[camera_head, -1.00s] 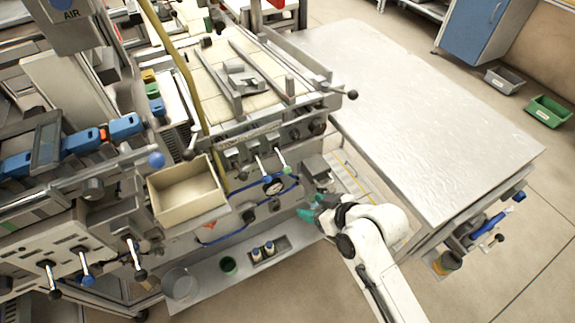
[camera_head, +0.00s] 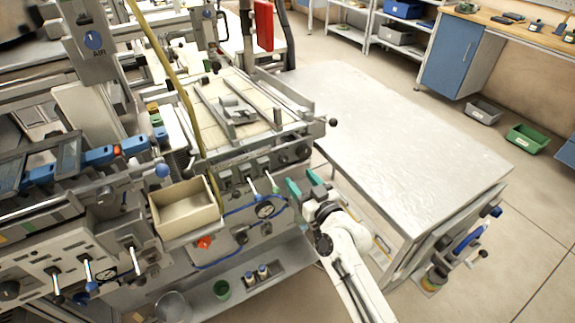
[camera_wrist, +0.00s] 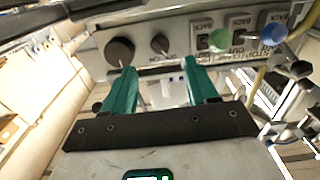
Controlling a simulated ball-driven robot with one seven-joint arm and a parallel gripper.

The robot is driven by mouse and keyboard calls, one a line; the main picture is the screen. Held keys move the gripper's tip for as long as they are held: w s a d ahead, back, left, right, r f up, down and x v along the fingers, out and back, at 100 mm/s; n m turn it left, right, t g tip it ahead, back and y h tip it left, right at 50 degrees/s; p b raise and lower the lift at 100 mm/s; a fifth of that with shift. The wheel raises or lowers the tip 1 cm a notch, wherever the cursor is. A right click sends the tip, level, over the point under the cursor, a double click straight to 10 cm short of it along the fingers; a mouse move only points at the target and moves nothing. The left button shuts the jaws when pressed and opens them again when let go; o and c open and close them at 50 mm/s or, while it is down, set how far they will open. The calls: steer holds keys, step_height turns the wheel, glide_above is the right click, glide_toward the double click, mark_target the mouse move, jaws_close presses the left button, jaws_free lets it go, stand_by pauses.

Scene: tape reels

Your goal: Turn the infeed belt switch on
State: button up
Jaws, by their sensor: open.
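The machine's front control panel carries a small black rotary knob (camera_wrist: 160,44) with ON/OFF-like marks beside it and a larger black knob (camera_wrist: 119,52). In the head view, the small knob (camera_head: 283,158) and the large knob (camera_head: 302,150) sit at the panel's right end. I cannot read which one is the infeed belt switch. My gripper (camera_head: 300,177) has green fingers, open and empty, just below and in front of these knobs. In the wrist view, my gripper (camera_wrist: 159,68) points at the panel, with the small knob just beyond the gap between the fingertips.
A green-tipped lever (camera_head: 274,188) stands close left of my gripper; its green ball (camera_wrist: 221,40) and a blue ball (camera_wrist: 273,33) show in the wrist view. A cardboard-coloured bin (camera_head: 185,222) is further left. A bare metal table (camera_head: 410,130) stands right.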

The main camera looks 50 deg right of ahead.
mark_target(286, 162)
steer(key=x, duration=0.7)
steer(key=shift+w+d, duration=0.1)
steer(key=shift+w, duration=0.15)
steer(key=c, duration=1.1)
